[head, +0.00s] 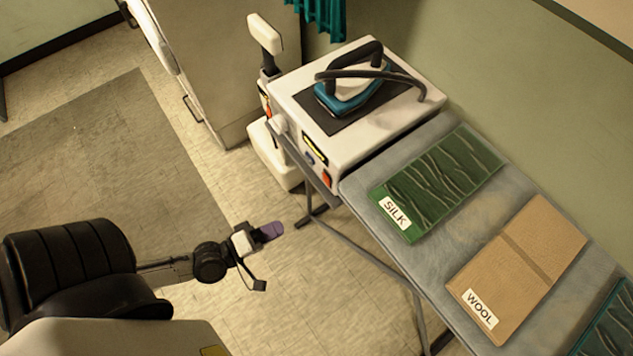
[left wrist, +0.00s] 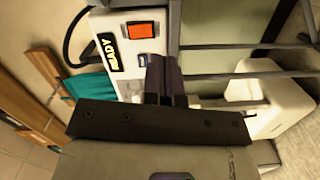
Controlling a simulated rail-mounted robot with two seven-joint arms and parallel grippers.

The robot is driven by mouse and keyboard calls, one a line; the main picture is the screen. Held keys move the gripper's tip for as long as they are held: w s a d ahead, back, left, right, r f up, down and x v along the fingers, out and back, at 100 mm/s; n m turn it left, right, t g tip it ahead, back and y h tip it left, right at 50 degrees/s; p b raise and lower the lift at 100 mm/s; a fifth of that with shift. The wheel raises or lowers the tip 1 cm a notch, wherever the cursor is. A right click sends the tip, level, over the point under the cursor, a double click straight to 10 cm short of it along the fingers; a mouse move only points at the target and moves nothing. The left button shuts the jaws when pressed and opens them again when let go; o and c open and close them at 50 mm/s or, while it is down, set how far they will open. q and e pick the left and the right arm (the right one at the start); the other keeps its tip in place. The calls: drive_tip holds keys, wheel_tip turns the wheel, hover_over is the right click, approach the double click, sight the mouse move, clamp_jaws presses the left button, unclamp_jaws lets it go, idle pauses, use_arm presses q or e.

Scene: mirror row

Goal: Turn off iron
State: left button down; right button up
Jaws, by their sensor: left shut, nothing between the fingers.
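A teal and white iron (head: 345,95) with a black handle and hose rests on the dark pad on top of a white station box (head: 385,125). My right gripper is not seen.
The ironing board (head: 355,185) carries a green SILK cloth (head: 450,180) and a tan WOOL cloth (head: 525,265). Its metal legs stand below the box. A white appliance (head: 270,155) stands behind the legs. The floor around my left gripper is clear.

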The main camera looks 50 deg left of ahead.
sight(325, 179)
use_arm(q)
drive_tip(key=a+r+n+t+y, duration=0.1)
drive_tip(key=n, duration=0.1)
drive_tip(key=a+r+n+t+y, duration=0.1)
drive_tip(key=n, duration=0.1)
drive_tip(key=shift+w+r, duration=0.1)
drive_tip(key=shift+r, duration=0.2)
drive_tip(key=shift+w, duration=0.1)
drive_tip(key=w, duration=0.4)
drive_tip(key=w+d+r+p, duration=0.1)
drive_tip(key=w, duration=0.4)
drive_tip(key=w+p, duration=0.1)
drive_tip(key=w, duration=0.3)
drive_tip(key=shift+w+d+r, duration=0.3)
drive_tip(key=shift+r, duration=0.05)
